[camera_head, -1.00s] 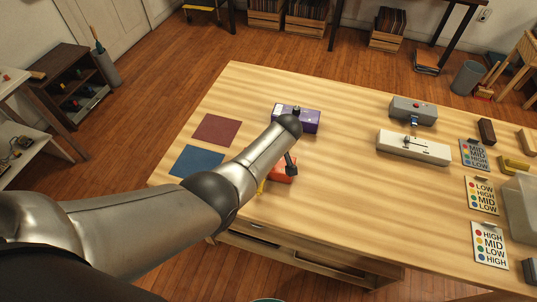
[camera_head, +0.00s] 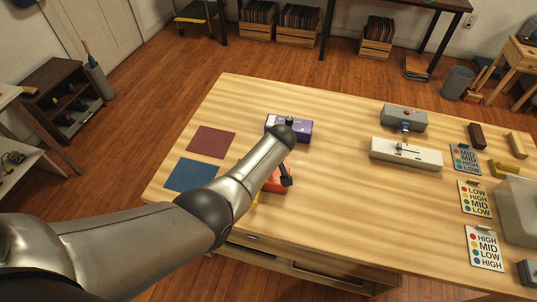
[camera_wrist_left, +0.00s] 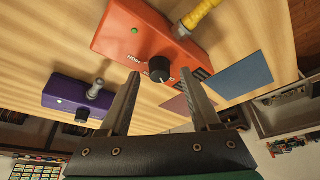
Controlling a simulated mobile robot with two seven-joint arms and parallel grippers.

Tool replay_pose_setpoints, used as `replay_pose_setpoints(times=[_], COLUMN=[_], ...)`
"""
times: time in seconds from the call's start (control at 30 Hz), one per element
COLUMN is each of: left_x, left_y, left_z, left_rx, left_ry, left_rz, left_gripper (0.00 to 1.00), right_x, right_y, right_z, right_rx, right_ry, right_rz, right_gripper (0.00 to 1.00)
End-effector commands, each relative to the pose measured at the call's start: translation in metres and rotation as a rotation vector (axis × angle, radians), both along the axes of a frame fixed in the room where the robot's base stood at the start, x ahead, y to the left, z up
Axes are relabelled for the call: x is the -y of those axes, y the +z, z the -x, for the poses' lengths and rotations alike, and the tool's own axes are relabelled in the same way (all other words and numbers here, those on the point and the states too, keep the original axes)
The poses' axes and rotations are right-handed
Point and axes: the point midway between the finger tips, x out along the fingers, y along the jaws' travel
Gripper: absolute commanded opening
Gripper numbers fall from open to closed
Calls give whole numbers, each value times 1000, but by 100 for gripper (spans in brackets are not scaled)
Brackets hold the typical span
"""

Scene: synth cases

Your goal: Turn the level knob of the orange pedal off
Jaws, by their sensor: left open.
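The orange pedal (camera_head: 271,184) lies on the wooden table, partly hidden by my left arm in the head view. In the left wrist view the orange pedal (camera_wrist_left: 135,22) shows a lit green light (camera_wrist_left: 135,31), a black round knob (camera_wrist_left: 160,69) with a white mark, and printed lettering partly covered by the knob. A yellow plug (camera_wrist_left: 198,17) sits at its side. My left gripper (camera_head: 286,178) is open over the pedal. In the left wrist view its fingertips (camera_wrist_left: 160,76) appear on either side of the knob; contact cannot be told. My right gripper is not in view.
A purple pedal (camera_head: 298,132) stands behind the orange one. A maroon square (camera_head: 212,142) and a blue square (camera_head: 191,175) lie to the left. A grey box (camera_head: 404,118), a white box (camera_head: 405,154) and several label cards stand right. The middle table is clear.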

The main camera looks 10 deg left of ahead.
Motion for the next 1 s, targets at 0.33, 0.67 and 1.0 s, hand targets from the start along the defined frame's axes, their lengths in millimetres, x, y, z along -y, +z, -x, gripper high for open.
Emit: replay_pose_setpoints(times=[0.33, 0.67, 1.0], left_x=[16, 31, 39], left_y=[53, 104, 132], left_z=[14, 29, 38], left_rx=[2, 3, 1], left_ry=[0, -1, -1], left_rz=[2, 3, 1], left_gripper=[64, 64, 64], right_x=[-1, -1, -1], right_y=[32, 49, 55], right_z=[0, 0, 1], right_rx=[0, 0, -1], right_ry=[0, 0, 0], right_rz=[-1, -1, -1], right_gripper=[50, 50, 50])
